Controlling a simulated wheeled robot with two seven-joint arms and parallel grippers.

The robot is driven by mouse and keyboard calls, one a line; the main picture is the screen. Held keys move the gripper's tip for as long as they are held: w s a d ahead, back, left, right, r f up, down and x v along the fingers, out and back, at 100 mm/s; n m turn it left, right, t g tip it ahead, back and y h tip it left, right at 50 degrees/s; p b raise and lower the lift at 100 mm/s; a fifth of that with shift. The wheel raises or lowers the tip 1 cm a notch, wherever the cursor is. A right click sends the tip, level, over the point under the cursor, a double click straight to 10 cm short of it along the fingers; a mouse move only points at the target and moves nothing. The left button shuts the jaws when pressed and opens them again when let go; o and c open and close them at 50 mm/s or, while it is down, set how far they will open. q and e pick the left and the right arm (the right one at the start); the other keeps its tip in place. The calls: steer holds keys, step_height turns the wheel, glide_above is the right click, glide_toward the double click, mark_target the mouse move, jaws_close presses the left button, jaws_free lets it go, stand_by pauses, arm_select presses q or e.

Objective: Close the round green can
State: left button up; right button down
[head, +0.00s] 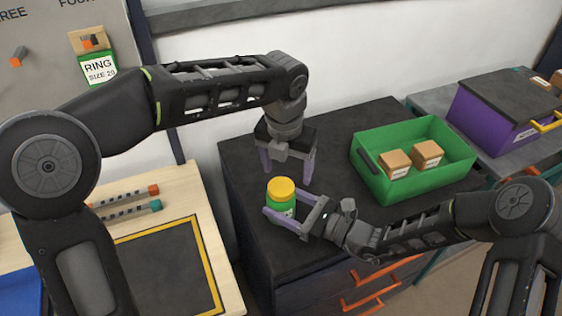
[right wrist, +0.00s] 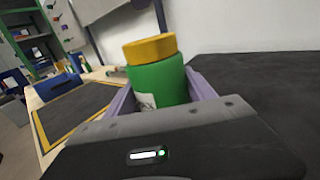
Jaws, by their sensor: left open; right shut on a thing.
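The round green can (head: 289,209) stands upright on the dark cabinet top in the head view, with a yellow lid (head: 281,189) on its top. In the right wrist view the green can (right wrist: 160,84) and the yellow lid (right wrist: 150,48) show close up; the lid looks slightly tilted there. My right gripper (head: 283,219) is shut on the can's body from the right. My left gripper (head: 286,168) points down, open and empty, just behind and above the can. Whether the lid is tight cannot be told.
A green bin (head: 370,177) with two cardboard boxes (head: 427,154) stands right of the can on the dark cabinet top (head: 338,146). A purple crate (head: 490,118) is farther right. A wooden table (head: 185,190) with a yellow-edged dark mat (head: 165,270) is at left.

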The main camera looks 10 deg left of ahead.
arm_select(q)
steer(key=n, duration=0.5)
steer(key=shift+w+d+r+n, duration=0.2)
steer(key=shift+w+r+n, duration=0.1)
steer(key=shift+r, duration=0.1)
steer(key=n, duration=0.4)
steer(key=shift+r+n, duration=0.25)
steer(key=shift+n, duration=0.15)
steer(key=n, duration=0.2)
steer(key=shift+a+r+n, duration=0.1)
steer(key=shift+n, duration=0.3)
steer(key=n, duration=0.5)
steer(key=shift+a+r+g, duration=0.15)
steer(key=shift+g, duration=0.25)
steer(key=n, duration=0.5)
steer(key=shift+a+r, duration=0.2)
steer(key=n, duration=0.5)
steer(key=shift+a+r+n, duration=0.15)
steer(key=shift+a+n, duration=0.1)
steer(key=shift+n, duration=0.05)
steer(key=n, duration=0.4)
steer(key=shift+s+a+r, duration=0.1)
steer(key=shift+s, duration=0.1)
steer(key=n, duration=0.3)
steer(key=shift+s+g, duration=0.1)
steer(key=shift+g, duration=0.2)
